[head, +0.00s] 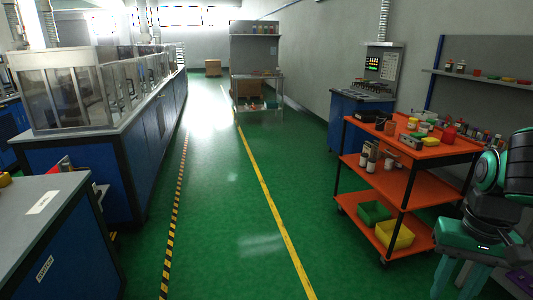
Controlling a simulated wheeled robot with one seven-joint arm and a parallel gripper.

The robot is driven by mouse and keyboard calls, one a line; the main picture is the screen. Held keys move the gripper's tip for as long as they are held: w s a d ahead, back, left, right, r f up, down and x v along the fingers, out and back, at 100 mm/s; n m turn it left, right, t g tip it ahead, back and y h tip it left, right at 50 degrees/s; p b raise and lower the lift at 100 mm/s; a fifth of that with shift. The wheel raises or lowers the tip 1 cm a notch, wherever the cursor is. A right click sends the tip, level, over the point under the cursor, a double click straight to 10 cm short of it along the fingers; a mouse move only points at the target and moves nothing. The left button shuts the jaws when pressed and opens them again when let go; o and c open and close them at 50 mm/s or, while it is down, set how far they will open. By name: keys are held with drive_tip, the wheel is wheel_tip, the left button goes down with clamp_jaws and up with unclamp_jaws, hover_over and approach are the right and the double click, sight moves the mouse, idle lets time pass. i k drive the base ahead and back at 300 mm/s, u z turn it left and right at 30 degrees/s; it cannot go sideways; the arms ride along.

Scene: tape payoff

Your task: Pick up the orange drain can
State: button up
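An orange cart (400,187) with several shelves stands at the right. On its top shelf is a small orange-brown can-like container (390,128), near the left part. A brighter red container (448,133) stands farther right on the same shelf. Both are small in the picture, and I cannot tell for sure which one is the drain can. My gripper (458,284) is at the lower right, in front of the cart and well apart from both containers. Its teal fingers point down and stand apart with nothing seen between them. The tips are cut by the picture's lower edge.
The cart top also holds a grey box (411,141) and several small items. Bottles (369,162) stand on the middle shelf, and green (373,213) and yellow (394,236) bins below. A blue bench (60,240) stands at left. The green floor between is clear.

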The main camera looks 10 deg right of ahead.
sight(391, 127)
drive_tip(key=z, duration=0.1)
drive_tip(key=i, duration=1.15)
drive_tip(key=z, duration=0.7)
drive_tip(key=i, duration=1.15)
drive_tip(key=z, duration=1)
drive_tip(key=i, duration=0.65)
drive_tip(key=z, duration=0.25)
